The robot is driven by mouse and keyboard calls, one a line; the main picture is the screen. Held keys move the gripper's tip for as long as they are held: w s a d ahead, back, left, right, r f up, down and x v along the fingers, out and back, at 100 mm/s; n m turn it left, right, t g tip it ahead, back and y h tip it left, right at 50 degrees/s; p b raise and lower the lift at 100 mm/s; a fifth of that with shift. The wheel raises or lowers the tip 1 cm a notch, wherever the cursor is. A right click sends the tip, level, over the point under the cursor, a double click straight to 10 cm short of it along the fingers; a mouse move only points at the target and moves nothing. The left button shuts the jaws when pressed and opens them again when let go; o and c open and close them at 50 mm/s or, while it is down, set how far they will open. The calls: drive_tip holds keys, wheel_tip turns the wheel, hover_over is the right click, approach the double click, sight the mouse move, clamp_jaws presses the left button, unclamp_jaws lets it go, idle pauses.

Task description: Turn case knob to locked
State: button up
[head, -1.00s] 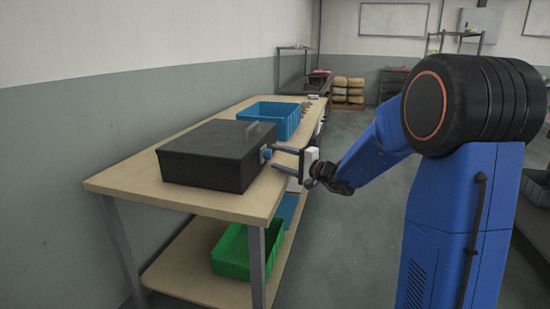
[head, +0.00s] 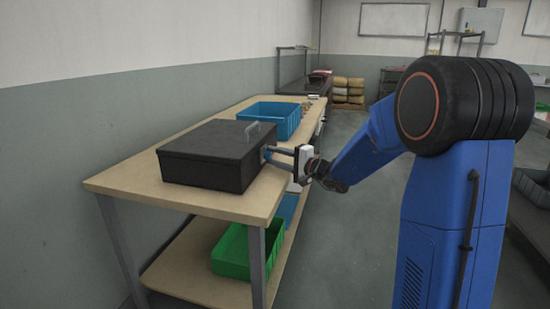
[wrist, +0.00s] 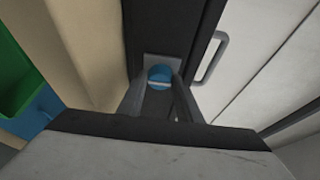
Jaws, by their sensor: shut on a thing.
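The black case (head: 212,156) sits on the wooden table with its lid down and its handle on top. Its blue knob (wrist: 159,73) is on the side facing my arm, on a grey plate, with a pale line across its face. My gripper (head: 272,156) reaches the case from the right. In the wrist view, my gripper's fingers (wrist: 158,88) stand on both sides of the knob and are shut on it. In the head view the fingers hide most of the knob.
A blue bin (head: 275,116) stands behind the case on the table (head: 125,180). A green bin (head: 232,255) is on the lower shelf. The case's metal handle (wrist: 211,58) shows in the wrist view. The floor right of the table is clear.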

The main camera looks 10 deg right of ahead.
drive_tip(key=m, duration=0.1)
drive_tip(key=m+g, duration=0.1)
drive_tip(key=m, duration=0.2)
drive_tip(key=shift+r+g+h, duration=0.25)
drive_tip(key=shift+g+h, duration=0.05)
drive_tip(key=shift+g, duration=0.1)
drive_tip(key=m+g, duration=0.2)
drive_tip(key=m, duration=0.1)
drive_tip(key=shift+w+d+r+m, duration=0.1)
drive_tip(key=shift+w+m, duration=0.05)
drive_tip(key=shift+m, duration=0.15)
drive_tip(key=m+g, duration=0.2)
drive_tip(key=m, duration=0.1)
drive_tip(key=shift+w+d+r, duration=0.1)
drive_tip(key=shift+w+d, duration=0.05)
drive_tip(key=shift+w+m+g+y, duration=0.15)
drive_tip(key=shift+m+g+y, duration=0.7)
drive_tip(key=shift+m, duration=0.45)
drive_tip(key=o, duration=1)
drive_tip(key=shift+o, duration=0.2)
